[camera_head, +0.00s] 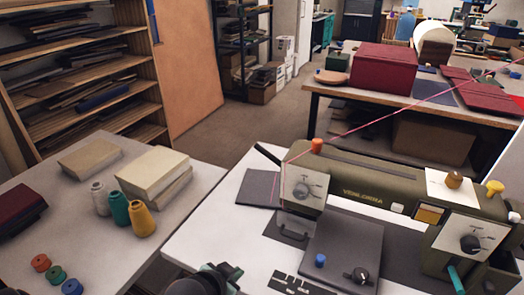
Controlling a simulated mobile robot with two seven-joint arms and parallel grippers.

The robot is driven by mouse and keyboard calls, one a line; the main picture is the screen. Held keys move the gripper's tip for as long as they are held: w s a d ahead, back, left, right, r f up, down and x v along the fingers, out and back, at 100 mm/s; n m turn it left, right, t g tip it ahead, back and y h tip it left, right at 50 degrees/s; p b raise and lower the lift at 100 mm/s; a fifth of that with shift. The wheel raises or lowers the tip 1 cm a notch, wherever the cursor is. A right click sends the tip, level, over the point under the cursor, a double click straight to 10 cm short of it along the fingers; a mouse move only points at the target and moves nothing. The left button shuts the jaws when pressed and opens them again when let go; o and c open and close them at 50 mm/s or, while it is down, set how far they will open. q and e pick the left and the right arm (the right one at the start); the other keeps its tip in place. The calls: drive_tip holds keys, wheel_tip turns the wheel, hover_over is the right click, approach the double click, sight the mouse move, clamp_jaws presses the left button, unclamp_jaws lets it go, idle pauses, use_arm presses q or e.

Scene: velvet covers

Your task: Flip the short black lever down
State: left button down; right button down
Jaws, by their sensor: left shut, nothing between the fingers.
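An olive green machine (350,178) stands on the white table at the right. A short black lever (268,154) sticks out of its left end, tilted up and to the left. My left gripper (228,274) is at the bottom edge of the head view, dark and shut with nothing in it. It is well in front of the lever and apart from it. Part of my left gripper is cut off by the frame. My right gripper is not in view.
A dark panel (345,240) with a blue knob (320,260) and a black knob (361,274) lies before the machine. An orange knob (316,145) rises near the lever. Thread spools (119,208) stand on the left table. White tabletop (215,235) is bare between gripper and machine.

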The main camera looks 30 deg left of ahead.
use_arm(q)
drive_tip(key=w+a+r+m+t, duration=0.1)
drive_tip(key=w+a+r+t, duration=0.3)
drive_tip(key=w+r, duration=0.5)
drive_tip(key=m+t, duration=0.2)
drive_tip(key=t, duration=0.4)
approach(265, 153)
wheel_tip(265, 153, up, 5)
drive_tip(key=w, duration=0.2)
drive_tip(key=shift+s+d+f+h, duration=0.15)
drive_tip(key=shift+d+h, duration=0.1)
drive_tip(key=shift+h, duration=0.05)
drive_tip(key=w, duration=0.2)
drive_tip(key=w+f, duration=0.1)
drive_tip(key=w, duration=0.2)
drive_tip(key=w+a, duration=0.1)
drive_tip(key=w, duration=0.2)
drive_tip(key=shift+w+f, duration=0.1)
drive_tip(key=shift+f, duration=0.15)
drive_tip(key=shift+s+a+f, duration=0.3)
drive_tip(key=shift+f, duration=0.1)
drive_tip(key=shift+f, duration=0.1)
